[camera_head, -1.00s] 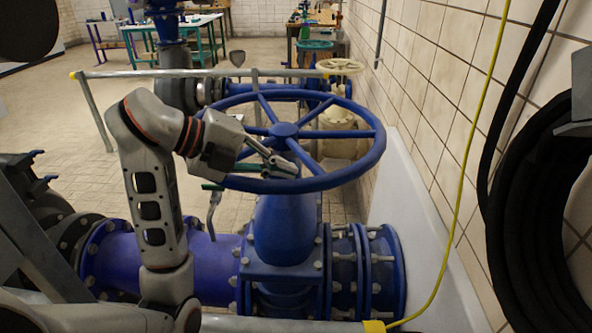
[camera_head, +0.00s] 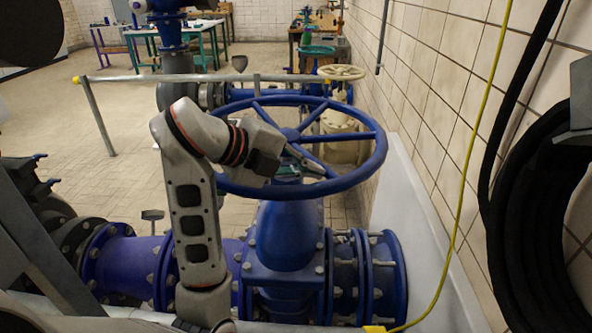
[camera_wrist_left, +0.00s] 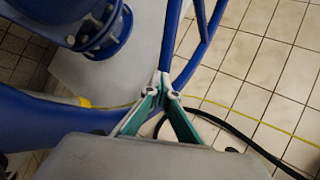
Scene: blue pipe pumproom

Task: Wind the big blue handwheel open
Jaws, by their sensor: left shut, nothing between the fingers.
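The big blue handwheel (camera_head: 377,152) lies nearly level on top of a blue valve body (camera_head: 287,235), with spokes running to a central hub. My left gripper (camera_head: 318,169) is at the near right part of the wheel, its fingers over the space between hub and near rim. The fingers are shut and empty. In the left wrist view the closed fingertips (camera_wrist_left: 163,82) are at the blue wheel bars (camera_wrist_left: 197,45), close to where a spoke meets the rim; I cannot tell whether they touch. My right gripper is out of view.
A tiled wall with a yellow cable (camera_head: 470,150) and a coiled black hose (camera_head: 535,210) is close on the right. A grey rail (camera_head: 130,77) and a smaller cream handwheel (camera_head: 341,72) stand behind. Blue flanged pipe (camera_head: 130,262) runs below. Open floor lies to the left.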

